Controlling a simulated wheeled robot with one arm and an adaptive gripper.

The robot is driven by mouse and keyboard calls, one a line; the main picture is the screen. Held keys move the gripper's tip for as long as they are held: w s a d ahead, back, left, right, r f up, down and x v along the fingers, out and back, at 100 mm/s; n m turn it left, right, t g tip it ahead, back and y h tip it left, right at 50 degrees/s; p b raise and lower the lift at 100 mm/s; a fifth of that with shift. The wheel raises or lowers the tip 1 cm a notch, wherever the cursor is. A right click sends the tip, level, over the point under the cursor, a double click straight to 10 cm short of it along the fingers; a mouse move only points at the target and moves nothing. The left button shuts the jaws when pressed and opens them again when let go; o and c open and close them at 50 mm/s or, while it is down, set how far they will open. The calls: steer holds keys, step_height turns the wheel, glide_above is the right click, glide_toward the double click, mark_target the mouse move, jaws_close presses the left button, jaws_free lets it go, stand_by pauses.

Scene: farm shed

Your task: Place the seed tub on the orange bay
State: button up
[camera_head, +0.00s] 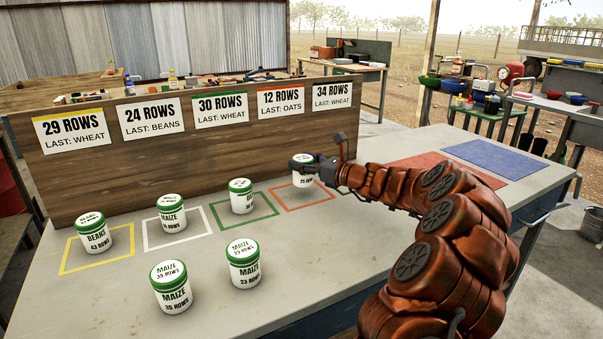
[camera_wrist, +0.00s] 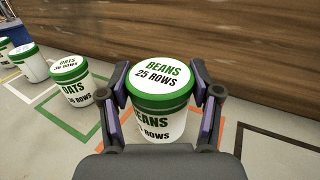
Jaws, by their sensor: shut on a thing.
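The held seed tub (camera_head: 301,182) is white with a green-rimmed lid. In the wrist view the tub (camera_wrist: 163,82) reads BEANS, 25 ROWS. My gripper (camera_head: 316,169) is shut on it, one finger at each side in the wrist view (camera_wrist: 161,88). The tub is upright and over the back part of the orange bay (camera_head: 286,211), an orange outline on the table in front of the 12 ROWS, LAST: OATS sign (camera_head: 281,100). I cannot tell whether its base touches the table; the jaws and arm hide part of the bay.
Tubs stand in the yellow (camera_head: 95,237), white (camera_head: 171,217) and green (camera_head: 241,200) bays. Two maize tubs (camera_head: 171,292) (camera_head: 244,268) stand nearer the front. A wooden board (camera_head: 70,180) runs behind the bays. A dark outline (camera_wrist: 285,137) lies right of the held tub.

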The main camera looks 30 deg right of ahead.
steer(key=shift+w, duration=0.35)
steer(key=shift+w+f+b, duration=0.1)
steer(key=shift+f+b, duration=0.25)
steer(key=shift+f, duration=1.4)
steer(key=shift+f, duration=0.1)
steer(key=o, duration=1.2)
steer(key=shift+o, duration=0.2)
steer(key=shift+s+d, duration=0.1)
steer(key=shift+s, duration=0.1)
steer(key=v, duration=1)
steer(key=shift+s+d+p, duration=0.15)
steer(key=shift+s+p, duration=0.15)
steer(key=shift+p, duration=0.05)
steer(key=shift+s+d, duration=0.1)
steer(key=shift+s, duration=0.3)
